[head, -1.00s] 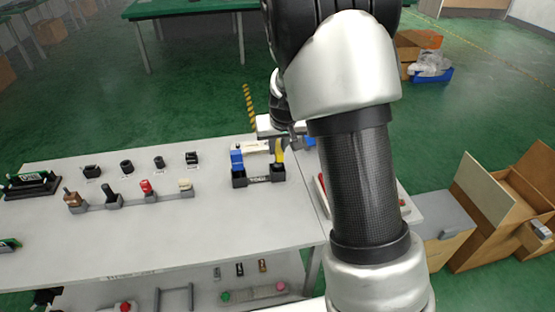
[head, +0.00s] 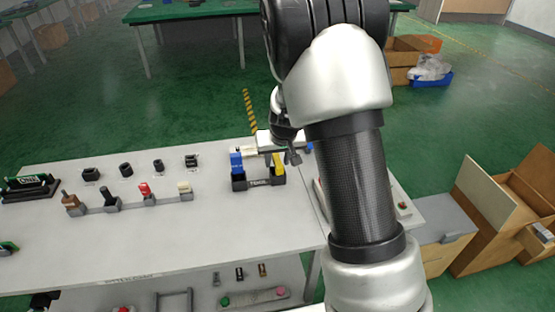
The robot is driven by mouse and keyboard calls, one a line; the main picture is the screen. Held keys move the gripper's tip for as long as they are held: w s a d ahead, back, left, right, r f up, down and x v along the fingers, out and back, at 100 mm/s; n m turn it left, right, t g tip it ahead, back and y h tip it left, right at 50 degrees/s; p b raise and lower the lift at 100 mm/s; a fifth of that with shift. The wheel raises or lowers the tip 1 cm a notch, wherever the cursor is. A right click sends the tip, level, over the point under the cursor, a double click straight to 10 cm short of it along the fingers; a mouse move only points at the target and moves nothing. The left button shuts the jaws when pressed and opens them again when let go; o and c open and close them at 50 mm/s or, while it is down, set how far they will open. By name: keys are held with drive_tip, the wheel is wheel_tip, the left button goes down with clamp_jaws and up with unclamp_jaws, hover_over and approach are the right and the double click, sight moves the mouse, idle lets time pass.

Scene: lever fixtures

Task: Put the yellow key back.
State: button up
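The yellow key (head: 278,162) stands in the right part of the dark holder (head: 259,183) near the table's back right. It looks upright, and its lower end is hidden in the holder. A blue key (head: 236,160) stands in the left part of the same holder. My gripper (head: 284,155) is just above and around the top of the yellow key. One dark finger shows to the right of the key. The other finger is hard to make out, so I cannot tell whether the gripper touches the key or is open or shut.
A row of levers with brown, black, red and cream handles (head: 145,190) stands left of the holder. Several small black parts (head: 126,169) lie behind it. A table gap and another fixture (head: 403,205) are at right. The table front (head: 230,235) is clear.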

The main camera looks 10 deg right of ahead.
drive_tip(key=shift+r, duration=0.4)
drive_tip(key=s+a+r+y+p, duration=0.1)
drive_tip(key=s+r+p, duration=0.1)
drive_tip(key=s+r, duration=1.75)
drive_tip(key=s+d+r+h, duration=0.1)
drive_tip(key=s+r, duration=0.3)
drive_tip(key=s, duration=0.8)
drive_tip(key=shift+s+r+t, duration=0.2)
drive_tip(key=shift+r+t, duration=0.1)
drive_tip(key=shift+r, duration=0.05)
wheel_tip(320, 180, up, 8)
drive_tip(key=p, duration=0.8)
drive_tip(key=shift+r+p, duration=0.25)
drive_tip(key=shift+p, duration=0.15)
